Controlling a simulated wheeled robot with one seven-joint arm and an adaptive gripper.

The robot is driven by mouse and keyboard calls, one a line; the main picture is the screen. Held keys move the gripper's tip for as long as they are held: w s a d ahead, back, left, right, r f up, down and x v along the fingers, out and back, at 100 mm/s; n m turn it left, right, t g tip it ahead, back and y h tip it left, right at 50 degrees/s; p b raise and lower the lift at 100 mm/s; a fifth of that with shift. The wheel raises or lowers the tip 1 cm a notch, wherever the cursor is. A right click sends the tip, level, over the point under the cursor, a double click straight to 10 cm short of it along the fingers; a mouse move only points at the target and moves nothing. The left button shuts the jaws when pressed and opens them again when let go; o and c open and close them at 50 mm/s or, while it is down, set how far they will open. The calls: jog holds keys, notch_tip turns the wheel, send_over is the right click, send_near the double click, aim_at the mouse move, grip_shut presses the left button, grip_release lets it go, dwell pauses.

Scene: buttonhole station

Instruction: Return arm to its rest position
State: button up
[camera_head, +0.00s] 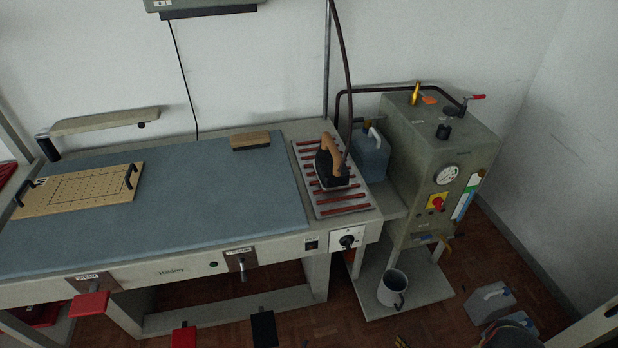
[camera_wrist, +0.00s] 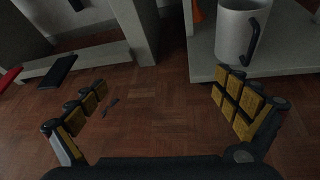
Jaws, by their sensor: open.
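My gripper (camera_wrist: 160,115) shows in the wrist view with its two yellow-padded fingers spread wide apart. It is open and nothing is between the fingers. It hangs over the brown wood floor (camera_wrist: 150,90), in front of the low shelf (camera_wrist: 285,62) that carries a grey mug (camera_wrist: 238,35). In the head view a bit of what may be my arm shows at the bottom right corner, and the gripper itself cannot be made out there.
The ironing table (camera_head: 215,200) holds an iron (camera_head: 330,165) on its rest, a wooden block (camera_head: 250,140) and a board with handles (camera_head: 80,190). A steam boiler (camera_head: 440,140) stands at the right above the shelf with the mug (camera_head: 393,288). A grey container (camera_head: 490,302) is on the floor. Pedals (camera_head: 264,329) stick out below the table.

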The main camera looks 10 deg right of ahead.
jog(key=s+a+r+n+g+y, duration=0.15)
jog(key=r+n+g, duration=0.5)
jog(key=r, duration=1.05)
jog(key=s+a+r+n+g+p, duration=0.1)
jog(key=a+r+n+g, duration=0.15)
jog(key=r+n, duration=1.05)
jog(key=s+a+r+n+g+y, duration=0.15)
jog(key=r+n+g, duration=0.45)
jog(key=r, duration=1.4)
jog(key=s+a+r+n+t+h+p, duration=0.1)
jog(key=s+a+r+n+t+h, duration=0.1)
jog(key=r, duration=1.2)
jog(key=s+a+r+n+t+h+p, duration=0.1)
jog(key=a+r+n+t+h, duration=0.3)
jog(key=a+r+n, duration=0.4)
notch_tip(320, 180, up, 7)
jog(key=shift+s+a+r+t, duration=0.1)
jog(key=shift+s+a+t, duration=0.45)
jog(key=shift+a+t, duration=0.35)
